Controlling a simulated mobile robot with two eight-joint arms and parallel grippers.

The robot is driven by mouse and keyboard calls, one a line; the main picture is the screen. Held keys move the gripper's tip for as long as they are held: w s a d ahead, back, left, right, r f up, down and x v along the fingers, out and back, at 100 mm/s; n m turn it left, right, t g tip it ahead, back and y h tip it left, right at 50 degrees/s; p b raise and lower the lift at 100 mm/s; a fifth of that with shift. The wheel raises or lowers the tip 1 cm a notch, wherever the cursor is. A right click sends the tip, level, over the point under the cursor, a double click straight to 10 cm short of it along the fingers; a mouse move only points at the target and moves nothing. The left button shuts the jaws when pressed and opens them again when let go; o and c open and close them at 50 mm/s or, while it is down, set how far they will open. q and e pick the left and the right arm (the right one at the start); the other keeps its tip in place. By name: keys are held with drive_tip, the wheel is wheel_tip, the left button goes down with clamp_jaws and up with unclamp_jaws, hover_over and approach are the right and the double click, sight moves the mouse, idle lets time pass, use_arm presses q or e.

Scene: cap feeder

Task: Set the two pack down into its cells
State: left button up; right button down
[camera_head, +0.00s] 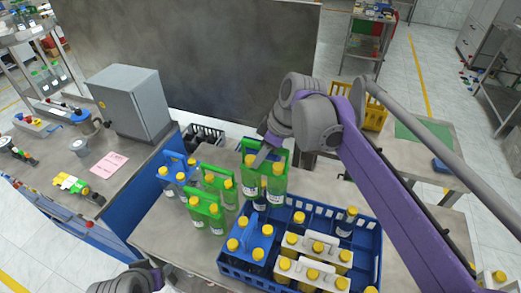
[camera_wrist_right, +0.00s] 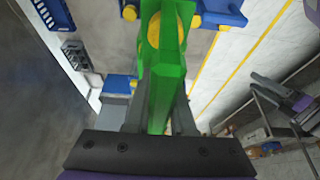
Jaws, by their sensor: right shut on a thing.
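A green two pack (camera_head: 277,183), a green carrier around two bottles with yellow caps, hangs upright in my right gripper (camera_head: 264,152). The right wrist view shows the jaws (camera_wrist_right: 160,118) shut on the carrier's green top (camera_wrist_right: 163,75). The pack is over the back left part of the blue crate (camera_head: 243,271); whether its base touches anything there is hidden. My left gripper is out of view.
Left of the crate, green packs (camera_head: 207,210) and a blue pack (camera_head: 177,176) stand on the grey table (camera_head: 165,235). A grey cabinet (camera_head: 131,102) is on the left bench. A dark panel (camera_head: 210,60) stands behind. A yellow crate (camera_head: 375,115) is at back right.

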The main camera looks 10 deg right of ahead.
drive_tip(key=shift+f, duration=0.6)
drive_tip(key=b, duration=0.2)
hover_over(260, 192)
wheel_tip(260, 192, down, 4)
drive_tip(key=shift+w+d+f, duration=0.1)
drive_tip(key=shift+w, duration=0.05)
drive_tip(key=shift+f+b, duration=1.4)
drive_tip(key=shift+f, duration=0.9)
wheel_tip(260, 192, down, 5)
drive_tip(key=b, duration=0.3)
drive_tip(key=shift+w+r, duration=0.1)
drive_tip(key=shift+r, duration=0.1)
use_arm(q)
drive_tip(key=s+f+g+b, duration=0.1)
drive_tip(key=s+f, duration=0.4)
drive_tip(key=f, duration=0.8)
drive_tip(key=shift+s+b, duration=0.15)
drive_tip(key=shift+b, duration=0.2)
use_arm(e)
drive_tip(key=shift+f, duration=1.75)
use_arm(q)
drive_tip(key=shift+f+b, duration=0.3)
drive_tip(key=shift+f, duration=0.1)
use_arm(e)
drive_tip(key=shift+f, duration=0.55)
drive_tip(key=c, duration=0.7)
unclamp_jaws()
